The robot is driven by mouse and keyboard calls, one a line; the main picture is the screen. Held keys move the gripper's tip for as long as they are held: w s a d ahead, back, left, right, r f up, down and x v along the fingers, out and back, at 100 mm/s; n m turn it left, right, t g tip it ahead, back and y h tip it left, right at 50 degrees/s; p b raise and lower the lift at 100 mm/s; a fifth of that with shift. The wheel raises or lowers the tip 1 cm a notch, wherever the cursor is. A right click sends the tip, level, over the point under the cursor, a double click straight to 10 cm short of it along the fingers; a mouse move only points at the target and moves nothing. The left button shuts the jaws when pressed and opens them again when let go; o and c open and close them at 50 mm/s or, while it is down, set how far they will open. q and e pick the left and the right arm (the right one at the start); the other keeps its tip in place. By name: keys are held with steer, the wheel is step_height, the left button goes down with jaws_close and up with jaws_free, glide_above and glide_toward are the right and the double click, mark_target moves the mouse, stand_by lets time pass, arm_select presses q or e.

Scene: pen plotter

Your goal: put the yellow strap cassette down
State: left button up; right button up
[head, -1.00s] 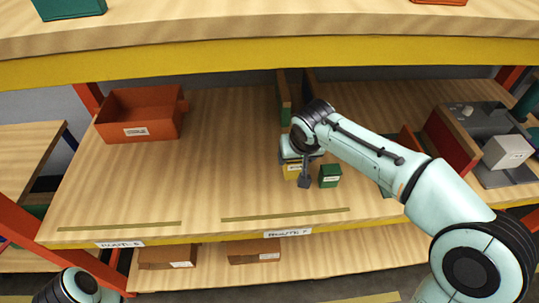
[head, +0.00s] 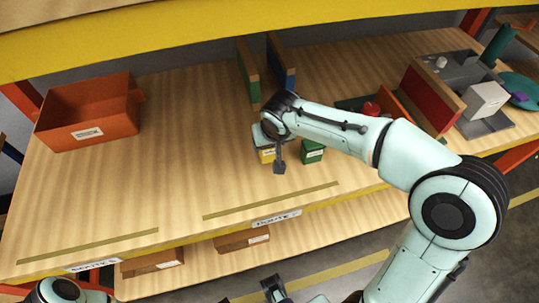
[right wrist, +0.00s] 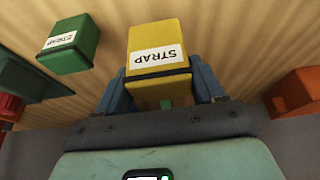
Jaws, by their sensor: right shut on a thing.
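The yellow strap cassette (head: 267,156) is partly hidden by my right gripper (head: 270,146) in the head view. In the right wrist view the cassette (right wrist: 158,58) sits between the two blue fingers of the gripper (right wrist: 163,88), which is shut on it. Its white STRAP label appears upside down there. It is over the middle of the shelf board; I cannot tell whether its underside touches the wood. A dark part that looks like my left gripper (head: 274,287) shows at the bottom edge of the head view, its jaws unclear.
A green STRAP cassette (head: 312,151) stands close to the right of the yellow one; it also shows in the wrist view (right wrist: 69,44). Upright dividers (head: 247,72) stand behind. An orange bin (head: 90,113) is at the left. The board between bin and gripper is clear.

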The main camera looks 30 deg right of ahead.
mark_target(270, 154)
steer(key=shift+f+b, duration=0.45)
steer(key=shift+f, duration=2.5)
steer(key=shift+f, duration=0.1)
steer(key=o, duration=0.7)
steer(key=shift+f, duration=0.1)
steer(key=o, duration=0.4)
steer(key=shift+r, duration=0.2)
steer(key=shift+r, duration=0.3)
steer(key=p+v, duration=0.1)
steer(key=v, duration=1)
steer(key=shift+s+r, duration=0.2)
steer(key=shift+s, duration=0.05)
steer(key=shift+a, duration=0.1)
